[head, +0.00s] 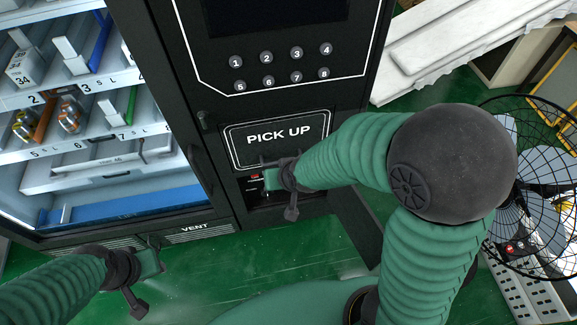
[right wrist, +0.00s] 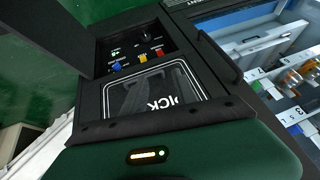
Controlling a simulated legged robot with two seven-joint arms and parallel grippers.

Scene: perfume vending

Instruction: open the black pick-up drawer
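The black pick-up drawer front (head: 272,134), marked PICK UP in a white outline, is on the black vending machine below its number buttons. It looks flush with the machine in the head view. In the right wrist view the same front (right wrist: 180,88) shows with its lettering upside down. My right gripper (head: 268,180) is just below the lettered front, before a dark recess; its fingertips are hard to make out, and I cannot tell whether it touches anything. My left gripper (head: 152,264) is low over the green floor, in front of the machine, apart from it.
The recess (right wrist: 137,48) holds small coloured controls. A glass-fronted cabinet with shelves (head: 95,165) is left of the drawer, with a dark handle (head: 200,168) between. A black wire fan (head: 535,185) stands at the right. Green floor (head: 260,250) is clear in front.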

